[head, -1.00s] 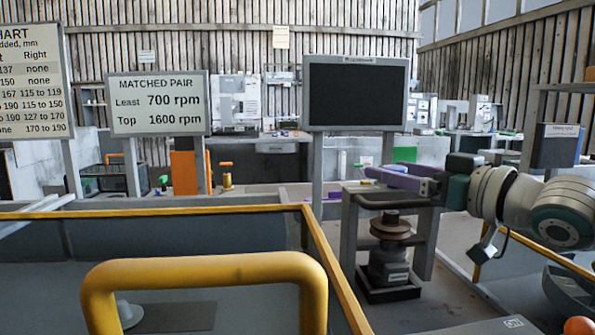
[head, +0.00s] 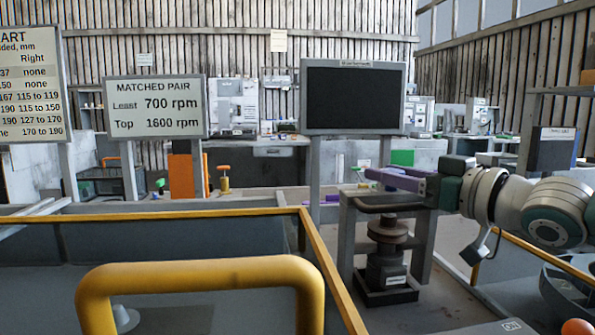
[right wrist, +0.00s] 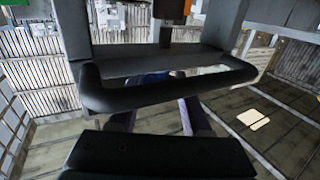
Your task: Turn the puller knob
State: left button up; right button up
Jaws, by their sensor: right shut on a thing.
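My right gripper (head: 385,179) has purple fingers and reaches in from the right over the top of a grey stand (head: 346,240). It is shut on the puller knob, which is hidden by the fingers. In the right wrist view, the purple fingers (right wrist: 160,115) show partly behind a dark handle bar (right wrist: 170,97). The same handle bar (head: 390,207) runs across the stand's top in the head view. Inside the stand, a brown pulley (head: 388,229) sits on a dark motor-like unit (head: 387,268). My left gripper is not in view.
A yellow rail (head: 205,275) crosses the near left. A dark screen (head: 353,97) stands behind the stand. A sign reading "MATCHED PAIR" (head: 156,106) stands further left. Benches with equipment line the back wall. Some bare floor lies right of the stand.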

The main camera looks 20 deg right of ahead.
grip_shut()
jog(key=shift+a+r, duration=0.1)
jog(key=shift+r, duration=0.05)
jog(key=m+h+p, duration=0.1)
jog(key=h+p, duration=0.1)
jog(key=m+h+p, duration=0.1)
jog(key=h+p, duration=0.1)
jog(key=p, duration=0.1)
jog(key=shift+r+m+t, duration=0.3)
jog(key=shift+r, duration=0.05)
jog(key=m+h+p, duration=0.1)
jog(key=h, duration=0.1)
jog(key=shift+m+h+p, duration=0.3)
jog(key=shift+p, duration=0.05)
jog(key=shift+f+h, duration=0.15)
jog(key=shift+h, duration=0.15)
jog(key=shift+m, duration=0.3)
jog(key=shift+f, duration=0.1)
jog(key=o, duration=0.7)
grip_release()
jog(key=o, duration=0.3)
jog(key=shift+f, duration=0.2)
